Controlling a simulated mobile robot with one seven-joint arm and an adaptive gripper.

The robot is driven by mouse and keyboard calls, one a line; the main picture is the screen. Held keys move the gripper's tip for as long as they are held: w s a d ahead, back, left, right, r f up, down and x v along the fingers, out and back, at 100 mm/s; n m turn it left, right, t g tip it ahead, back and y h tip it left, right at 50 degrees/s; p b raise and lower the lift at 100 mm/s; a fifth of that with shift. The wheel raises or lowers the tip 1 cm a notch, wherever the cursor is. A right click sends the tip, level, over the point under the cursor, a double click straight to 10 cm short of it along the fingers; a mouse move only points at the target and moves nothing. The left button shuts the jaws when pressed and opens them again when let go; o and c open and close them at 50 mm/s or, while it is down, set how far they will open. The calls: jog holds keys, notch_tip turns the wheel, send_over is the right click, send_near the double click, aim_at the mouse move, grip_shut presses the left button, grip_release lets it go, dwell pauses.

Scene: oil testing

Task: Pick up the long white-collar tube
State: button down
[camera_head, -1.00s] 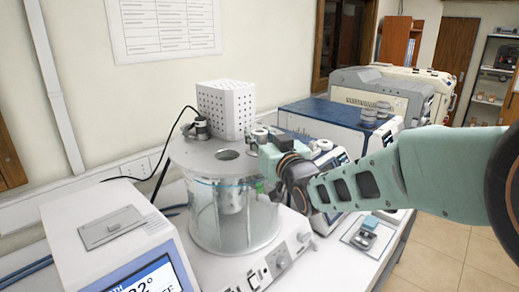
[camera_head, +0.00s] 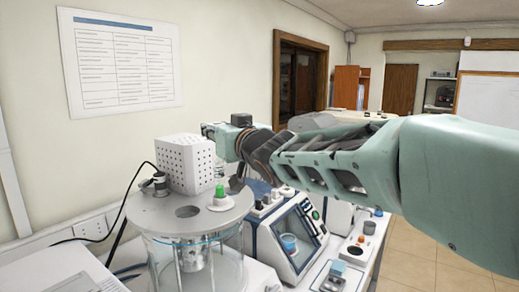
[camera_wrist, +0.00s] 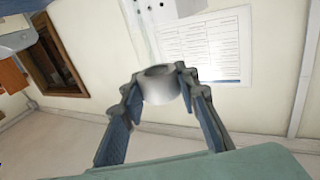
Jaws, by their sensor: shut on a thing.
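In the wrist view my gripper (camera_wrist: 160,92) is shut on the pale grey-white collar of the long white-collar tube (camera_wrist: 160,88), with one finger on each side. In the head view a clear stem with a green end (camera_head: 220,190) shows below my gripper, over a white ring on the round metal lid (camera_head: 160,218). It looks like the lower part of the held tube. Whether its tip is clear of the ring, I cannot tell. The collar is hidden in the head view.
The lid tops a glass bath (camera_head: 205,262) and has a dark open hole (camera_head: 187,211). Instruments with a screen (camera_head: 290,243) stand to the right. The air above is free.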

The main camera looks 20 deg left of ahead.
notch_tip(320, 180, up, 10)
jog(key=p, duration=0.4)
jog(key=shift+r, duration=1)
